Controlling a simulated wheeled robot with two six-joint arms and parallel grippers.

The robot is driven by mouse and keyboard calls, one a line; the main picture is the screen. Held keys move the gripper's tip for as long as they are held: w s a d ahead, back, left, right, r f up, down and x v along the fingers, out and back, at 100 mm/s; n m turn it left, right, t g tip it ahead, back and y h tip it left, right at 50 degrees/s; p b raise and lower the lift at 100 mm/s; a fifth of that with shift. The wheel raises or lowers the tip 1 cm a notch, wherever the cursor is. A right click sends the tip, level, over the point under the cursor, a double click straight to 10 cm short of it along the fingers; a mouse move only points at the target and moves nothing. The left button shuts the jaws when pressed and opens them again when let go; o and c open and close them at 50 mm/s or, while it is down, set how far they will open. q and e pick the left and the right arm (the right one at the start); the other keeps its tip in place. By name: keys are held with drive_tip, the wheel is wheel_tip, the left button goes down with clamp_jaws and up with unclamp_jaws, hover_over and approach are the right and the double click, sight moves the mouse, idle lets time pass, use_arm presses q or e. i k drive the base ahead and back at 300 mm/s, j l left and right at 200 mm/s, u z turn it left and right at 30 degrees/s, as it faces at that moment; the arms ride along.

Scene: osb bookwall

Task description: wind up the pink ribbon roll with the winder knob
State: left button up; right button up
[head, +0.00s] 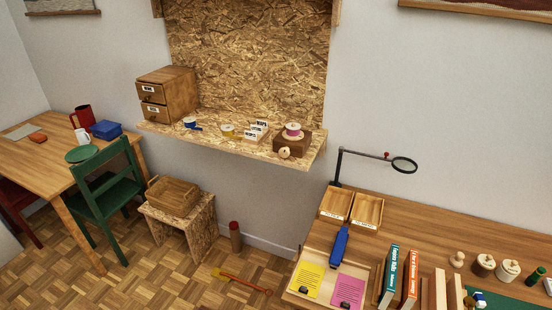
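The pink ribbon roll (292,130) sits on top of a dark brown wooden winder block (293,143) near the right end of the OSB wall shelf. A pale round wooden knob (284,153) shows at the front of the block, low down. The roll is small in the head view, and I cannot tell whether any ribbon hangs loose from it. Neither of my grippers is in view.
The shelf (215,140) also holds a blue ribbon roll (190,123), a yellow one (228,130), small labelled cards (257,130) and a drawer box (167,93). A desk (450,228) with a magnifier (403,165) stands at right. A stool (180,222) stands below the shelf.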

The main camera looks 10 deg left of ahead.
sight(284, 153)
drive_tip(key=i+l+u, duration=0.35)
drive_tip(key=l+u, duration=0.2)
drive_tip(key=l, duration=0.15)
drive_tip(key=i+l+u, duration=0.25)
drive_tip(key=l, duration=0.15)
drive_tip(key=k+j, duration=0.05)
drive_tip(key=k, duration=0.05)
